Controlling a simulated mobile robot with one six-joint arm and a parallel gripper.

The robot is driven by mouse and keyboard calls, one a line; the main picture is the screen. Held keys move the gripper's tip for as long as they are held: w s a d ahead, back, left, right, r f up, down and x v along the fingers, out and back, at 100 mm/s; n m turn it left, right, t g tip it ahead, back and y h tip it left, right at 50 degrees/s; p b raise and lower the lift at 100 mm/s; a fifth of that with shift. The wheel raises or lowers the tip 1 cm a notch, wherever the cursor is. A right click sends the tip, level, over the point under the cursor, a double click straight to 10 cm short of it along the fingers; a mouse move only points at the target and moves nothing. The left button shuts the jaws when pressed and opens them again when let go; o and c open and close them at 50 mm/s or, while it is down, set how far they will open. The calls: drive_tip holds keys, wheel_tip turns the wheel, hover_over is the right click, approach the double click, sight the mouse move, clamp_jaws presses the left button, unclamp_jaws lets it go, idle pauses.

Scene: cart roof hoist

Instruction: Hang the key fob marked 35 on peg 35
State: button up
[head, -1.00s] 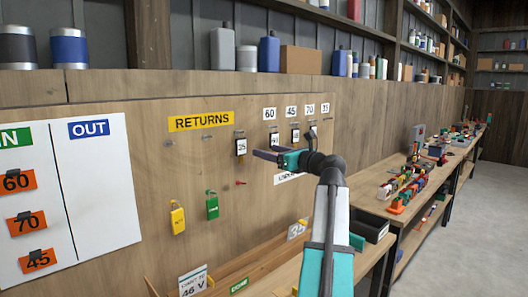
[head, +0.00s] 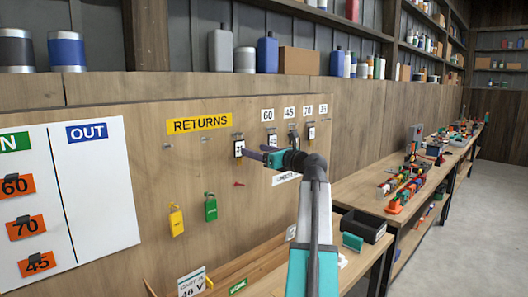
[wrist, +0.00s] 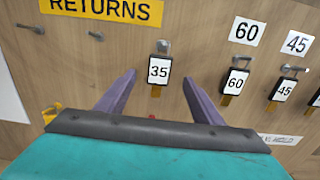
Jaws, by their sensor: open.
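The key fob marked 35 (head: 239,149) is a black-framed tag with a white face. It hangs from a peg below the right end of the RETURNS sign and also shows in the wrist view (wrist: 159,71). My gripper (head: 247,152) is open at the board in front of this fob. In the wrist view its purple fingers (wrist: 159,78) stand apart, one on each side of the fob, with no clear contact. The label 35 (head: 323,110) is the rightmost of the number labels. The peg below it is too small to make out, and I see no fob there.
Fobs hang below labels 60 and 45 (wrist: 282,90), close to the right of my gripper; another hangs below 70 (head: 311,132). Bare pegs (wrist: 96,36) are left of fob 35. A bench (head: 375,180) stands right.

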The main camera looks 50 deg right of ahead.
sight(240, 144)
drive_tip(key=shift+w+d+p, duration=0.15)
drive_tip(key=shift+w+p, duration=0.2)
drive_tip(key=shift+w, duration=1.05)
drive_tip(key=shift+w+d+p, duration=0.2)
drive_tip(key=shift+w+p, duration=0.1)
drive_tip(key=shift+w, duration=1.1)
drive_tip(key=shift+w+d+p, duration=0.15)
drive_tip(key=shift+w+p, duration=0.2)
drive_tip(key=shift+w, duration=1.05)
drive_tip(key=c, duration=1.3)
drive_tip(key=shift+r+p, duration=0.35)
drive_tip(key=shift+p, duration=0.2)
drive_tip(key=shift+s, duration=0.15)
drive_tip(key=s, duration=0.1)
drive_tip(key=s+p, duration=0.1)
drive_tip(key=s, duration=0.1)
drive_tip(key=s+r+p, duration=0.1)
drive_tip(key=shift+s+a+r, duration=0.1)
drive_tip(key=shift+s+a, duration=0.15)
drive_tip(key=shift+a, duration=0.05)
drive_tip(key=shift+s, duration=0.1)
